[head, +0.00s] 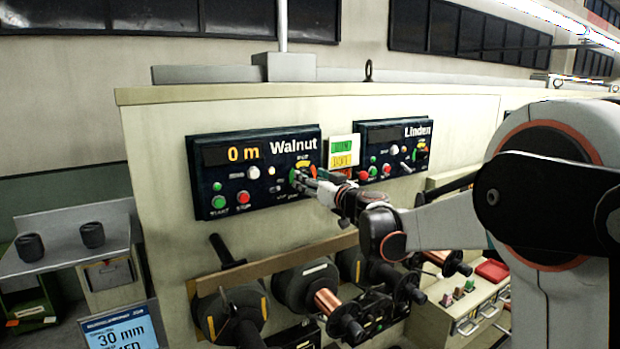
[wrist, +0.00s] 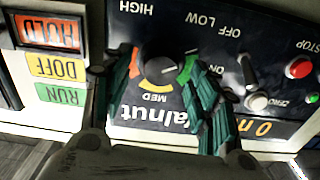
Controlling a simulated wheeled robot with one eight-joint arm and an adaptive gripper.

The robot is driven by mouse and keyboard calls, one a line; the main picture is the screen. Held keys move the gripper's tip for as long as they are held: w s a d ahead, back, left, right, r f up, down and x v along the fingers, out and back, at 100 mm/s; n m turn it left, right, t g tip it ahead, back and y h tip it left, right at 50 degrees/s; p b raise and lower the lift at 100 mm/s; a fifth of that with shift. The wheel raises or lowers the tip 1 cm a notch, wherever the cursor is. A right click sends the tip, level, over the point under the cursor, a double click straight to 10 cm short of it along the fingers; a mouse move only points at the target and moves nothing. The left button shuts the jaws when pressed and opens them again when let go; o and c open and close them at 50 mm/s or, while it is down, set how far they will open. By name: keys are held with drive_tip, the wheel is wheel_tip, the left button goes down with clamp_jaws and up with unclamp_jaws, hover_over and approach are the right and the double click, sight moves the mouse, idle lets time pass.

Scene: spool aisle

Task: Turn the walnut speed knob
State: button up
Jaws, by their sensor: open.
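The Walnut panel (head: 225,180) is a dark blue box on the cream machine front, with its display reading 0 m. Its speed knob (wrist: 160,68) is a round black dial inside a green, yellow and orange arc, seen upside down in the wrist view. The labels HIGH, MED and LOW stand around it. My gripper (wrist: 158,62) is open, with one teal-padded finger on each side of the knob. I cannot tell whether the pads touch it. In the head view my gripper (head: 303,178) reaches the panel's right part and largely hides the knob.
The Walnut panel also has green (head: 218,202) and red (head: 243,197) buttons and a small toggle switch (wrist: 247,72). RUN, DOFF and HOLD tags (wrist: 58,93) sit beside it. The Linden panel (head: 372,138) is to the right. Copper spools (head: 327,301) protrude below.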

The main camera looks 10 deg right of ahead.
drive_tip(key=shift+w+a, duration=0.15)
drive_tip(key=shift+w, duration=0.3)
drive_tip(key=c, duration=1.1)
drive_tip(key=shift+o, duration=0.2)
drive_tip(key=shift+m, duration=0.4)
drive_tip(key=m+b, duration=0.2)
drive_tip(key=m, duration=0.5)
drive_tip(key=m+b, duration=0.3)
drive_tip(key=m, duration=0.5)
drive_tip(key=m+b, duration=0.2)
drive_tip(key=m, duration=0.5)
drive_tip(key=shift+f+m+b, duration=0.3)
drive_tip(key=shift+m, duration=0.1)
